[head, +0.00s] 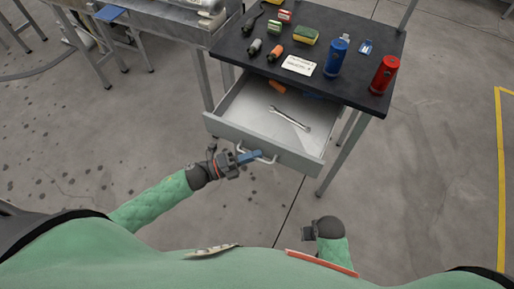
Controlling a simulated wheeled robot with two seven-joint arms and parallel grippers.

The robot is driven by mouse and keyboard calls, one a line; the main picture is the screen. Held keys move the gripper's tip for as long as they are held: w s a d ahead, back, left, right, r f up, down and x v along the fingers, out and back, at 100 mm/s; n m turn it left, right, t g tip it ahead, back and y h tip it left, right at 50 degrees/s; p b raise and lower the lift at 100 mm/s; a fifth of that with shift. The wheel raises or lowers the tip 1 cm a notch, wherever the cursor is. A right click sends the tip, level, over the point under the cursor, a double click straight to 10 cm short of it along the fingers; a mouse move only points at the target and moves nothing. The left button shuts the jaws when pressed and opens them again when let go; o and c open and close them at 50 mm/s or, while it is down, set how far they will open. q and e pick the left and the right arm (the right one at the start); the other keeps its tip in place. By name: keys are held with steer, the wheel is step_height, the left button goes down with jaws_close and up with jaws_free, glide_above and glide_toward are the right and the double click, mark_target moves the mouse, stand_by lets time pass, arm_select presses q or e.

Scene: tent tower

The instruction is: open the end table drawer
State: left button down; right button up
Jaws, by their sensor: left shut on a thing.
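The end table (228,45) has a dark top and grey metal legs. Its light grey drawer (256,113) is pulled out toward me, with its inside showing. A wrench (290,118) lies on the drawer floor, and an orange item (277,87) is further back, partly under the top. A pale bar handle (268,158) is on the drawer front. My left gripper (251,157) is at the handle and shut on it, its blue fingers covering part of the bar. My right gripper (308,233) is low and apart from the drawer; its fingers do not show clearly.
The tabletop holds a blue canister (337,57), a red canister (384,74), a white label card (299,66), a yellow-green sponge (306,35) and several small items. A metal workbench (165,22) stands at the upper left. The concrete floor on the right is clear.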

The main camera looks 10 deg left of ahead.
arm_select(q)
steer(key=shift+s+a, duration=0.1)
steer(key=shift+s, duration=0.1)
arm_select(e)
steer(key=shift+r, duration=0.25)
steer(key=shift+f, duration=0.1)
arm_select(q)
steer(key=c, duration=1.5)
jaws_free()
arm_select(e)
steer(key=shift+s+f, duration=0.1)
steer(key=shift+f, duration=0.05)
